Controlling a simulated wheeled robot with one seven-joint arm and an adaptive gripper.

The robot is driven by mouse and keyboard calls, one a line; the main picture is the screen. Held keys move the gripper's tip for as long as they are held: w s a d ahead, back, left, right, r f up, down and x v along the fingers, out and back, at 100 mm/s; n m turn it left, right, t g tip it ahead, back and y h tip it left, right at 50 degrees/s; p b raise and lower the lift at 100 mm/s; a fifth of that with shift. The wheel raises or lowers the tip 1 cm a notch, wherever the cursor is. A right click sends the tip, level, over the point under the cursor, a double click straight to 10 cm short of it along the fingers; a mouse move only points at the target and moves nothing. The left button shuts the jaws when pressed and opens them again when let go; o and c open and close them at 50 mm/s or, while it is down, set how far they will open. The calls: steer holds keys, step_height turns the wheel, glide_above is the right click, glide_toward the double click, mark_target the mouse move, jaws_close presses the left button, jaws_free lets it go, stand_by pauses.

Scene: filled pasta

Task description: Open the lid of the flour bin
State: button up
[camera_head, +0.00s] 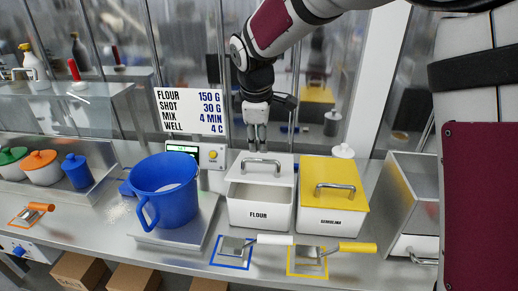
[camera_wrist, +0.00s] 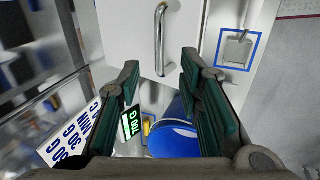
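The flour bin (camera_head: 259,214) is a white box labelled FLOUR, standing on the counter left of the yellow-lidded semolina bin. Its white lid (camera_head: 278,178) sits toward the back, and a strip of the bin's inside shows in front of it. A metal bar handle (camera_head: 261,162) is on the lid. In the wrist view the lid (camera_wrist: 190,30) and handle (camera_wrist: 160,40) are ahead of the fingers.
The semolina bin (camera_head: 331,221) is close on the right. A blue jug (camera_head: 166,188) stands on a scale at the left. A recipe sign (camera_head: 190,110) is behind. Two scoops (camera_head: 236,247) (camera_head: 308,257) lie in front. A steel box (camera_head: 410,190) is far right.

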mark_target(261, 160)
steer(key=p+x, duration=0.1)
steer(key=x, duration=0.7)
steer(key=shift+f, duration=0.1)
jaws_close()
